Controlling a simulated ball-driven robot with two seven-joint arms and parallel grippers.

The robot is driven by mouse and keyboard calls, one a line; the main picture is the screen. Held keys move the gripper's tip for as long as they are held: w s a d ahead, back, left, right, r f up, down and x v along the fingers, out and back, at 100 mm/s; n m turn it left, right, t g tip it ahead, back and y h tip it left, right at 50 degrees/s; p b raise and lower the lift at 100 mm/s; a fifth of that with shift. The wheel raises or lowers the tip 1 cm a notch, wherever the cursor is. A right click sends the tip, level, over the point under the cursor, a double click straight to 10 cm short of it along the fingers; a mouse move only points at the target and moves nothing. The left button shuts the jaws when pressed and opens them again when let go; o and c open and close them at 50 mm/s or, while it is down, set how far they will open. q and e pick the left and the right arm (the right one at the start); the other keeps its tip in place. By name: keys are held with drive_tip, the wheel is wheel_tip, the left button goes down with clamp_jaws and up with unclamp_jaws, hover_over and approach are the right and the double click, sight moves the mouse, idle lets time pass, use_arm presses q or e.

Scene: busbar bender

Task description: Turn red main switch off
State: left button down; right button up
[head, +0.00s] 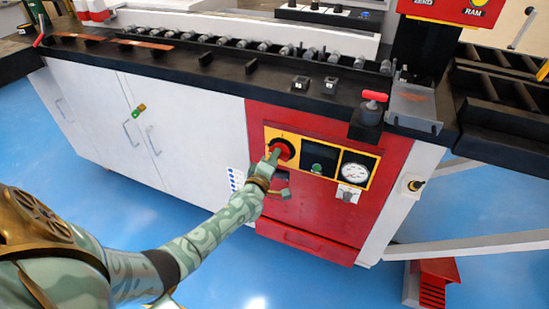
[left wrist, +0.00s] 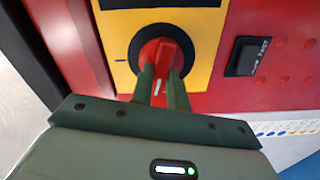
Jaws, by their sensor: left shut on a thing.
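The red main switch (head: 283,149) is a red knob on a black round base on a yellow plate, on the red front panel of the bender. In the left wrist view the red knob (left wrist: 160,55) sits between the two green fingers of my left gripper (left wrist: 162,88). The fingers are shut on the knob's handle, which carries a small white mark. In the head view my left gripper (head: 271,160) reaches up to the switch from the lower left and covers part of it. My right gripper is not in view.
Right of the switch are a dark panel with a green button (head: 317,167) and a pressure gauge (head: 354,174). A red-handled valve (head: 374,97) stands on the black bench edge above. White cabinet doors (head: 170,140) lie left. Blue floor in front is clear.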

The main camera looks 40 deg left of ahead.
use_arm(q)
drive_tip(key=shift+f+n, duration=0.2)
drive_tip(key=shift+n, duration=1.1)
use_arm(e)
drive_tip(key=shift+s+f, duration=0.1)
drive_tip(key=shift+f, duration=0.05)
use_arm(q)
drive_tip(key=c, duration=1.4)
unclamp_jaws()
drive_tip(key=shift+n, duration=0.3)
drive_tip(key=shift+o, duration=0.2)
